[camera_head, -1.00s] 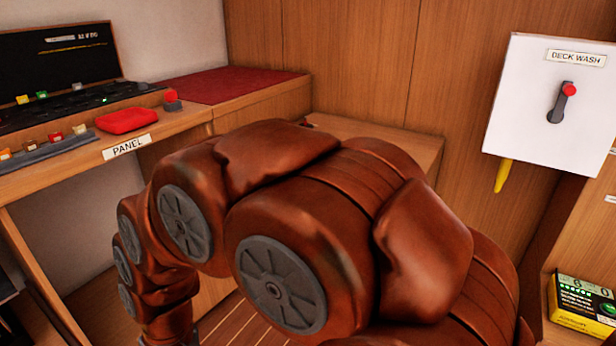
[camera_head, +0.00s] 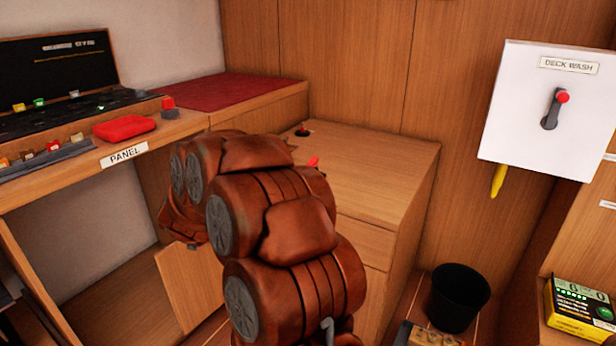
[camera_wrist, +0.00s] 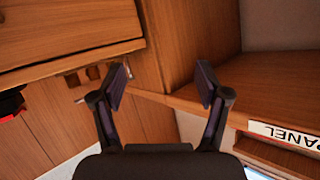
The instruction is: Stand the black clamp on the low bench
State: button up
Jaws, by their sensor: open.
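My gripper (camera_wrist: 162,84) is open and empty in the wrist view, its two dark fingers spread apart. In the head view my arm hides it. I cannot pick out the black clamp with certainty. A black and red object (camera_wrist: 10,103) is cut off at the left edge of the wrist view, and I cannot tell what it is. A low wooden cabinet with drawers, perhaps the low bench (camera_head: 385,165), stands behind my arm in the head view. A small dark item with a red top (camera_head: 302,131) is on its back left. Another red tip (camera_head: 313,162) shows beside my arm.
The PANEL desk (camera_head: 60,178) is at left, with a red object (camera_head: 124,128) and small coloured items on it. A black bin (camera_head: 458,297) stands at lower right, near a yellow-black box (camera_head: 580,312). The DECK WASH board (camera_head: 540,110) is on the wall. The cabinet top's right part is clear.

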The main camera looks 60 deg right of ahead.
jog(key=s+d+m+g+h, duration=0.4)
jog(key=s+d+h, duration=0.25)
jog(key=d, duration=0.65)
jog(key=m+g+h, duration=0.2)
jog(key=m+g, duration=0.1)
jog(key=g, duration=0.3)
send_near(308, 164)
jog(key=d+f, duration=0.2)
jog(key=d, duration=0.2)
jog(key=d+b, duration=0.1)
jog(key=d, duration=0.1)
jog(key=d+b, duration=0.1)
jog(key=d, duration=0.1)
jog(key=shift+s+d+r, duration=0.1)
jog(key=shift+d+r, duration=0.15)
jog(key=shift+d, duration=0.05)
jog(key=shift+d+r, duration=0.1)
jog(key=shift+d, duration=0.5)
grip_shut()
